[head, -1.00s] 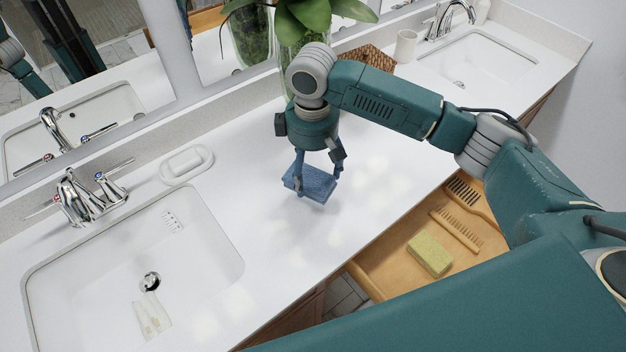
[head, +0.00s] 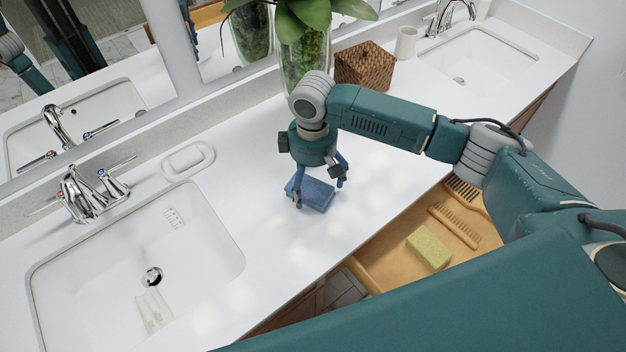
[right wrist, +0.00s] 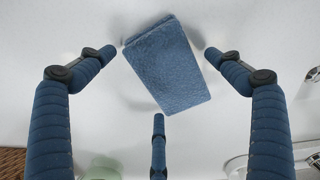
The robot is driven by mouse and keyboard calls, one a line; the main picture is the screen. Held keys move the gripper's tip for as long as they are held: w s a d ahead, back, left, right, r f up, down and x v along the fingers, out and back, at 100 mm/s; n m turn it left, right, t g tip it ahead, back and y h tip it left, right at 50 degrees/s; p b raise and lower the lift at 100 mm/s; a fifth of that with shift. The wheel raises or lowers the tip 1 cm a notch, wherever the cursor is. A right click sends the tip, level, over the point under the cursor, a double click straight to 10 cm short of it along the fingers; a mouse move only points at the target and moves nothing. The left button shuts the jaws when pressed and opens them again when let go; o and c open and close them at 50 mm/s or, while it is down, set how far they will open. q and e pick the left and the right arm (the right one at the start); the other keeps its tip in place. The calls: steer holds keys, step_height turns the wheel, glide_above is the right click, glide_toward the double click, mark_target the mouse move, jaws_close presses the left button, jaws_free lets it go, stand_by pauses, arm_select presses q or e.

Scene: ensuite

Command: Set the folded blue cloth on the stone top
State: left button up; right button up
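The folded blue cloth (head: 316,196) lies on the white stone top (head: 255,225), between the left basin and the drawer. In the right wrist view the cloth (right wrist: 168,68) sits slightly turned between three spread fingers. My right gripper (head: 319,192) is open around the cloth, low over the counter. Small gaps show between its fingertips and the cloth's edges. My left gripper is not in view.
A basin (head: 205,245) with a chrome tap (head: 90,195) and a soap dish (head: 187,160) are at left. A plant vase (head: 303,62) and wicker box (head: 365,68) stand behind. An open drawer (head: 385,262) holds a yellow sponge (head: 428,248) and combs.

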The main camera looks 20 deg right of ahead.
mark_target(313, 184)
step_height(313, 184, up, 12)
steer(key=b, duration=0.2)
steer(key=shift+r+b, duration=0.2)
steer(key=shift+b, duration=0.15)
stand_by(0.5)
